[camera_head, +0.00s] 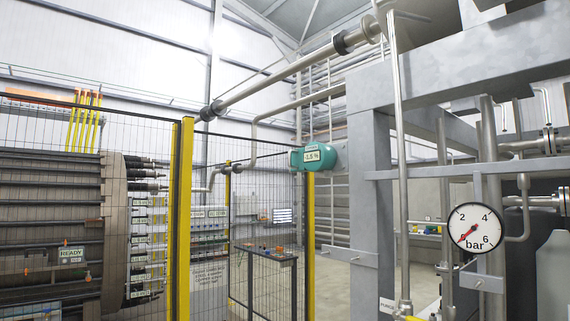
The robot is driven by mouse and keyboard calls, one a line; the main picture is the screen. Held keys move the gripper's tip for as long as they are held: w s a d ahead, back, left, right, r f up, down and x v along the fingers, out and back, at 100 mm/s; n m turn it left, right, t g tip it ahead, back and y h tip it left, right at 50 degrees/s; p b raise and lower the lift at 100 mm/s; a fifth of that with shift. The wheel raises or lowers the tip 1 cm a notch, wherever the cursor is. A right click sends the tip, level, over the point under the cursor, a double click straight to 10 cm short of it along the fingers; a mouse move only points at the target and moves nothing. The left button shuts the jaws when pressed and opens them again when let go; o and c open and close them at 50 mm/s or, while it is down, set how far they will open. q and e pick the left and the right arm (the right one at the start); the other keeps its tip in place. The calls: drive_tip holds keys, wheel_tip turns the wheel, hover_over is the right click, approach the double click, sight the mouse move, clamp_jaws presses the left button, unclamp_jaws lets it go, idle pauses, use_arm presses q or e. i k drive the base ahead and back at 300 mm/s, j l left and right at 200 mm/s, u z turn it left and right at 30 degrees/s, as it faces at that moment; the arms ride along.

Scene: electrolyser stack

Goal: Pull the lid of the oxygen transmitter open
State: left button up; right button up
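A teal instrument housing (313,157) with a small pale display hangs beside the upper end of a yellow post, left of a grey steel upright. It looks like the oxygen transmitter, and its display seems to read about 1.5 %, perhaps with a minus sign. I cannot make out a separate lid edge or handle on it at this size. Neither of my grippers is in view.
A mesh fence with yellow posts (181,220) encloses the stack (50,220) on the left. A narrow bench (262,253) stands behind the mesh. Pipes, a steel frame (369,190) and a round bar gauge (474,229) fill the right.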

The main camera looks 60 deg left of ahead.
sight(294, 162)
drive_tip(key=k+l+u, duration=0.1)
drive_tip(key=u, duration=1.8)
drive_tip(key=i+j+z, duration=0.2)
drive_tip(key=z, duration=0.25)
drive_tip(key=i+j+z, duration=0.15)
drive_tip(key=z, duration=0.3)
drive_tip(key=i+j+z, duration=0.15)
drive_tip(key=j, duration=0.2)
drive_tip(key=i+j+z, duration=0.1)
drive_tip(key=j, duration=0.25)
drive_tip(key=i+j+z, duration=0.15)
drive_tip(key=j, duration=0.25)
drive_tip(key=i+j, duration=0.2)
drive_tip(key=j, duration=0.15)
drive_tip(key=i+j, duration=0.15)
drive_tip(key=j, duration=0.2)
drive_tip(key=i+j, duration=0.2)
drive_tip(key=j, duration=0.15)
